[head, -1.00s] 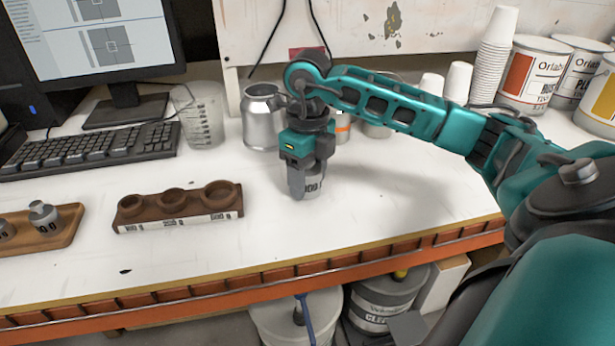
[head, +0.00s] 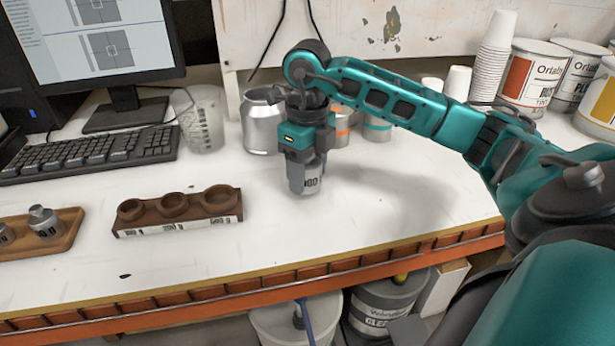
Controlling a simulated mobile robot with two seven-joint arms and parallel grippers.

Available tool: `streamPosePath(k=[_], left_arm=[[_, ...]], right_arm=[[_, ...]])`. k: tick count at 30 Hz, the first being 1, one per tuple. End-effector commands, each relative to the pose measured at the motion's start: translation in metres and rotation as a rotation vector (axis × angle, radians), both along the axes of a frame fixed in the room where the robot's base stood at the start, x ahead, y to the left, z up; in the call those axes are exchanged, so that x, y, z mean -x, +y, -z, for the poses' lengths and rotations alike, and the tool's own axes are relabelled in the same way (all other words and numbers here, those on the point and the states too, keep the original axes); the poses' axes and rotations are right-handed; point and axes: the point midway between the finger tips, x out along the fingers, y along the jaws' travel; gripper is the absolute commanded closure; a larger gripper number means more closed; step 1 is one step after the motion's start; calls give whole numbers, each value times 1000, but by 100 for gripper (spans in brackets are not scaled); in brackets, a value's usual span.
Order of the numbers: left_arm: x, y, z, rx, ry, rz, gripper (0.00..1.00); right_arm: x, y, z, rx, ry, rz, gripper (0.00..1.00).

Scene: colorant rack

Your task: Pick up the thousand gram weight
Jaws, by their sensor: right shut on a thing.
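The thousand gram weight (head: 311,184) is a grey metal cylinder with a dark printed label, partly readable. My right gripper (head: 306,168) points down over it and is shut on its upper part, hiding its top. The weight is upright, at or just above the white bench; I cannot tell if it touches. My left gripper is not in view.
A brown wooden holder (head: 178,211) with 3 round cups stands to the left. A wooden tray (head: 66,238) with smaller weights lies at far left. A metal can (head: 262,122) and a clear measuring cup (head: 201,120) stand behind. The bench front (head: 300,230) is clear.

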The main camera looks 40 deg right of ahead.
Motion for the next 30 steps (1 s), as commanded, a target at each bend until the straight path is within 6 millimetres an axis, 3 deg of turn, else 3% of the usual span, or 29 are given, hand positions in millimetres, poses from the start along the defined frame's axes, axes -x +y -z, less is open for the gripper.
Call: streamPosePath(k=[8,12,18,21,30], left_arm=[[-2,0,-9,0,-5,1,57],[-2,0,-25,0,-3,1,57],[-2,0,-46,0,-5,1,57],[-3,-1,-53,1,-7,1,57],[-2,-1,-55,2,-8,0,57]], right_arm=[[-2,0,-66,-1,-13,0,100],[-1,-1,-105,1,-12,1,100],[-1,-1,-146,0,-9,1,100],[-1,-1,-161,0,-9,2,100],[-1,-1,-176,-1,-7,1,100]])
